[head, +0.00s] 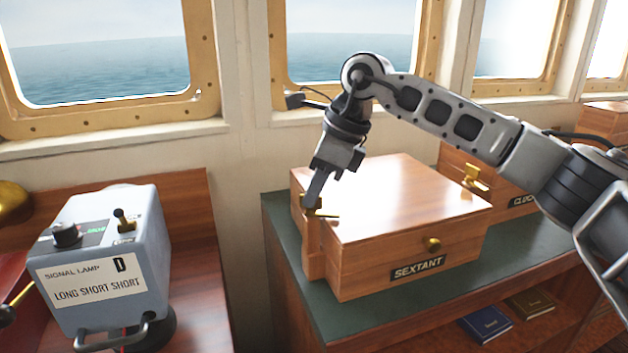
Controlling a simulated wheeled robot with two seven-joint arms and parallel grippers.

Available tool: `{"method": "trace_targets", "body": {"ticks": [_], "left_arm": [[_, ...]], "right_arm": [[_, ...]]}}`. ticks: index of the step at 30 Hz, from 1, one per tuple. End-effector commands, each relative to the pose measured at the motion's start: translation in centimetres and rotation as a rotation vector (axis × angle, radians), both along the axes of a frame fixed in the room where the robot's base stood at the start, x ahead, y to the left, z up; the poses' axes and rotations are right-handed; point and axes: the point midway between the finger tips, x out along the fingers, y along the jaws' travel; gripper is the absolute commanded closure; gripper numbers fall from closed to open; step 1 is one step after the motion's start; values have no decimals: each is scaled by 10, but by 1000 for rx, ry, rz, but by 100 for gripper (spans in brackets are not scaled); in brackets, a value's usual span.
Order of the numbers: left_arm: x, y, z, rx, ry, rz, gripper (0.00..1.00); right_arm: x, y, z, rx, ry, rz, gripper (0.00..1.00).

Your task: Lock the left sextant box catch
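The wooden sextant box (380,265) stands on a green-topped counter, its lid down and a "SEXTANT" label and brass knob on its front. The left catch (322,213) is a brass piece at the lid's left edge, partly hidden by my gripper. My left gripper is not in view.
A grey signal lamp box (103,262) stands at the left on a wooden surface. Another wooden box (500,185) is behind at the right. Two books (486,323) lie on the shelf below. Framed windows line the wall behind.

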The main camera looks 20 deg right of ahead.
Motion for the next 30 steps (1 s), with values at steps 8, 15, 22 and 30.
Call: {"method": "trace_targets", "body": {"ticks": [8,15,22,30], "left_arm": [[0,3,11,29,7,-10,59],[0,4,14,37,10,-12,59],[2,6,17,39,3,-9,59],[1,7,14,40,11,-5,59]], "right_arm": [[2,0,4,2,0,243,100],[3,-1,3,0,0,399,100],[3,-1,2,0,-3,486,100],[3,-1,1,-1,-4,518,100]]}}
